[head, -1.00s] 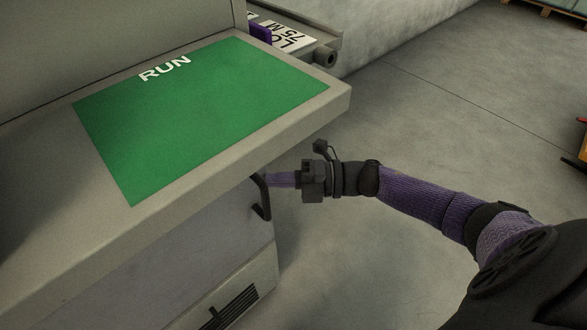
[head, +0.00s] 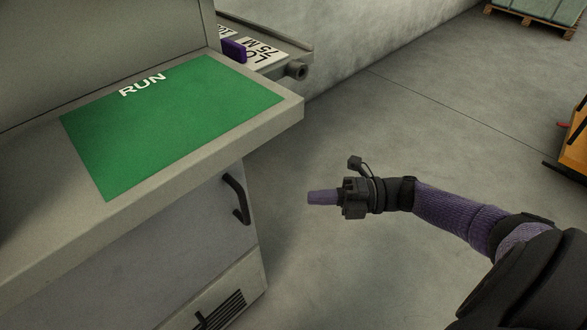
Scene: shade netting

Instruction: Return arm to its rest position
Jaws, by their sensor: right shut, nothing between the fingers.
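My right arm (head: 450,217) comes in from the lower right in the head view. My right gripper (head: 312,197) has purple fingers pointing left. They are shut and empty, out over the floor. The gripper is apart from the dark door handle (head: 236,199) of the cabinet, which is to its left. My left gripper is not in view.
The grey worktop (head: 250,131) with a green RUN panel (head: 170,125) stands on the left above the cabinet (head: 130,260). A pallet (head: 530,22) is at the back right, and an orange object (head: 573,145) is at the right edge. Floor (head: 400,120) around my arm is clear.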

